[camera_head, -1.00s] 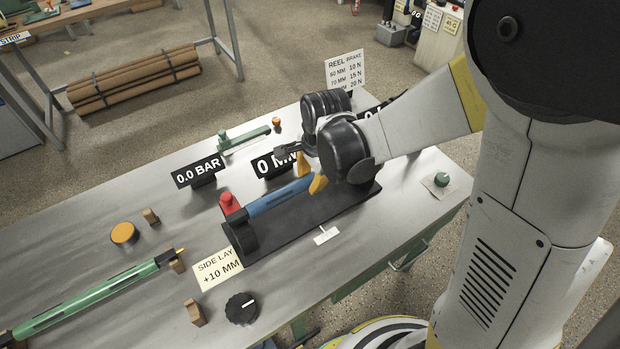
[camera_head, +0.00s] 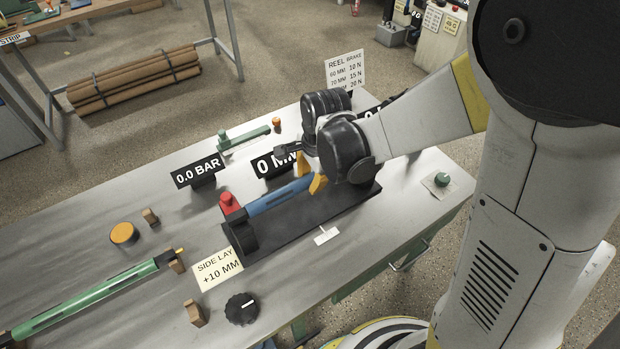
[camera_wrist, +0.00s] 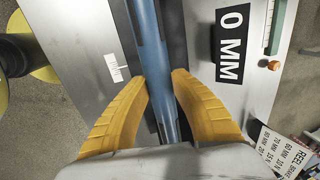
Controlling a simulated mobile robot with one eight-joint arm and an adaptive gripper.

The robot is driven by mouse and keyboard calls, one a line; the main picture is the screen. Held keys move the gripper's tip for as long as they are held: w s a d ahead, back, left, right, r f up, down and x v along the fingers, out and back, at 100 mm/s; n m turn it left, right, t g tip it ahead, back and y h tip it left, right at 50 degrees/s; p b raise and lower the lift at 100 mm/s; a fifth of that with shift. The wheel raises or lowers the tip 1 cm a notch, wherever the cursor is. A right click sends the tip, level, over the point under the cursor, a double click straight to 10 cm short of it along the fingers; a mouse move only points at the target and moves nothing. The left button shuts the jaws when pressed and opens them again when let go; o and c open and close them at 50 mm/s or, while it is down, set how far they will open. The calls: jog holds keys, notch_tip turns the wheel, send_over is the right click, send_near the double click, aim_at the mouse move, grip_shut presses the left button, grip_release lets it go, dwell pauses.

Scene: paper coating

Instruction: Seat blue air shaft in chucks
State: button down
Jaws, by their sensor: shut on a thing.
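The blue air shaft (camera_head: 277,200) lies lengthwise over the black chuck stand (camera_head: 302,222) on the steel table. Its left end is at the black left chuck (camera_head: 240,236), which has a red knob (camera_head: 228,202) on top. My gripper (camera_head: 310,178) has its yellow fingers on either side of the shaft toward its right end. In the wrist view the blue shaft (camera_wrist: 151,62) runs between the two yellow fingers (camera_wrist: 160,95). The right end of the shaft and the right chuck are hidden behind my gripper. I cannot tell how deep the shaft sits in the chucks.
A green shaft (camera_head: 95,297) rests on wooden blocks at the left. A black dial (camera_head: 242,308), a side lay card (camera_head: 216,269), a 0.0 BAR sign (camera_head: 197,172) and a 0 MM sign (camera_head: 272,164) stand around the stand. A green button (camera_head: 442,180) is at the right.

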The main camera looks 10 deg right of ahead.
jog(key=shift+f+b, duration=1.8)
jog(key=shift+f, duration=0.25)
jog(key=c, duration=1.1)
grip_release()
notch_tip(320, 180, up, 12)
jog(key=s, duration=0.2)
jog(key=shift+d, duration=0.45)
jog(key=shift+f, duration=0.1)
jog(key=s+d+r+n+t, duration=0.4)
jog(key=s+d+n, duration=0.5)
jog(key=n, duration=0.4)
jog(key=shift+s+r+t+h, duration=0.2)
jog(key=shift+s+t+h, duration=0.3)
jog(key=shift+s, duration=0.4)
